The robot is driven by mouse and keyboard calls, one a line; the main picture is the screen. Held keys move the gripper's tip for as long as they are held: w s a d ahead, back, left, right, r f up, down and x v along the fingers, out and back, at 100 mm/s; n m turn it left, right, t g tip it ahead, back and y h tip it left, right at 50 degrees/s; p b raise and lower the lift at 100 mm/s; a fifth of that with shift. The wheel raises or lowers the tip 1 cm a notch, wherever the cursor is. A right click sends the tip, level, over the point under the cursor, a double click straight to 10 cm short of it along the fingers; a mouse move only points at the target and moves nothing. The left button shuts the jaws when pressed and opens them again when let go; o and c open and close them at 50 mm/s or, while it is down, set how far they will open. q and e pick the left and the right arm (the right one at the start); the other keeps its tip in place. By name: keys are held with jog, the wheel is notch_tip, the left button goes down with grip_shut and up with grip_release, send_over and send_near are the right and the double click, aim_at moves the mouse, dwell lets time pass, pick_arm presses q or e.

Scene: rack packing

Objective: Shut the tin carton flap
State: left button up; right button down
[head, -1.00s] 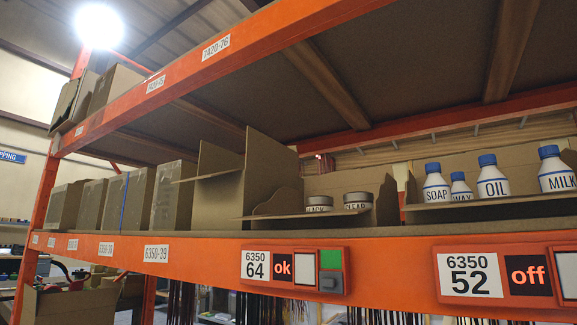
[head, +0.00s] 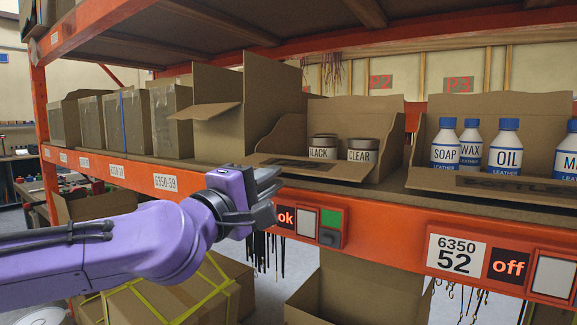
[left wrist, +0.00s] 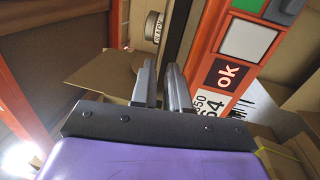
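The tin carton (head: 393,163) stands open on the orange rack shelf, right of centre in the head view. Its front flap (head: 345,178) lies folded down and outward over the shelf edge. Inside are a BLACK tin (head: 322,148) and a CLEAR tin (head: 362,152). My left gripper (head: 275,195) is in front of the shelf beam, left of and below the flap, apart from it. Its fingers (left wrist: 162,78) are close together with a narrow slit between them and hold nothing. The left wrist view shows the BLACK tin (left wrist: 153,26) near the top. My right gripper is not in view.
A tall open carton (head: 218,133) with a flap sticking out stands left of the tin carton. A bottle carton (head: 470,180) is to the right. The beam (head: 380,208) carries labels and button boxes. Open cartons (head: 350,290) stand below; the space before the beam's right part is clear.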

aim_at(288, 168)
pick_arm(q)
jog(key=p+x, duration=0.1)
jog(key=x, duration=0.5)
grip_shut()
dwell(1.2)
